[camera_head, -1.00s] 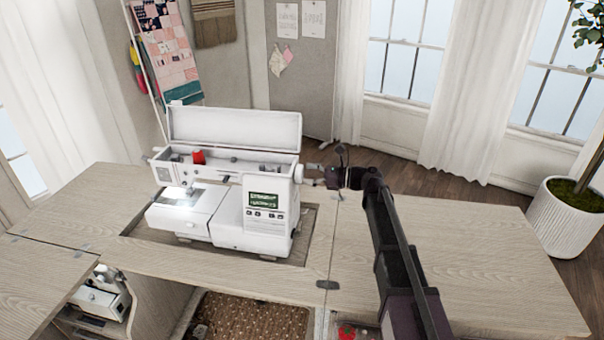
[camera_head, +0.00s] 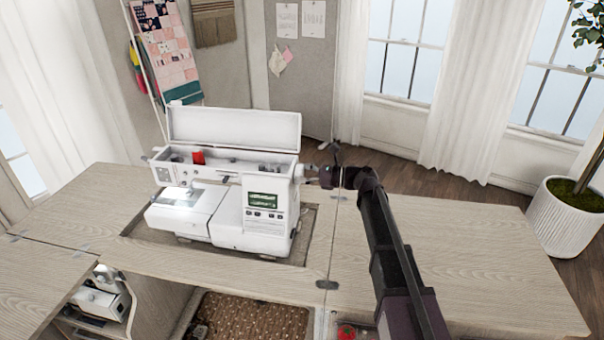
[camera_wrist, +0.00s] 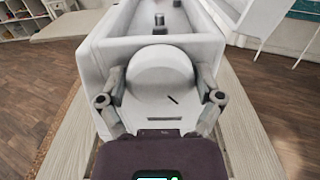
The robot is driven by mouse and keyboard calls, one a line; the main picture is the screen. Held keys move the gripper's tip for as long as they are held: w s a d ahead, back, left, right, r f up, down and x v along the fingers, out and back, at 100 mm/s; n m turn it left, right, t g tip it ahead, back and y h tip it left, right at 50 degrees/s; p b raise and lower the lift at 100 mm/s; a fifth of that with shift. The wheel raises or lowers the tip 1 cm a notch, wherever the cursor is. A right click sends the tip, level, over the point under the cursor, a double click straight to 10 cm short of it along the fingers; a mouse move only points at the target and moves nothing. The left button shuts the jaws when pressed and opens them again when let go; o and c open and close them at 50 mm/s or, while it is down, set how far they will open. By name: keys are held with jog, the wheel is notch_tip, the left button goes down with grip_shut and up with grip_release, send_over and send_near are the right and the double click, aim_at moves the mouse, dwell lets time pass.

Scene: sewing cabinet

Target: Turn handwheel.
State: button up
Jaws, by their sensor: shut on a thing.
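The white sewing machine (camera_head: 268,215) stands in the cabinet's recess with its top lid up, its lamp lit and its green display on. The handwheel (camera_wrist: 160,76) is a round white knob on the machine's right end, in the middle of the wrist view. My gripper (camera_wrist: 160,95) has one finger on each side of the handwheel and is shut on it. In the head view my gripper (camera_head: 313,172) reaches the machine's right end from the right; the handwheel is mostly hidden there.
The wooden cabinet top (camera_head: 440,260) is clear to the right, under my arm. A red thread spool (camera_head: 198,158) sits inside the open machine top. An open compartment with a brown patterned lining (camera_head: 250,315) lies in front. A potted plant (camera_head: 565,215) stands at far right.

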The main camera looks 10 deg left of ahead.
jog(key=shift+n, duration=0.4)
jog(key=n, duration=0.3)
jog(key=shift+s, duration=0.1)
jog(key=n, duration=0.3)
jog(key=shift+n, duration=0.4)
jog(key=n, duration=0.7)
jog(key=shift+s+f, duration=0.15)
jog(key=shift+f, duration=0.1)
jog(key=n, duration=0.4)
jog(key=shift+f+b, duration=0.1)
jog(key=shift+b, duration=0.25)
jog(key=n, duration=1)
jog(key=shift+f, duration=0.2)
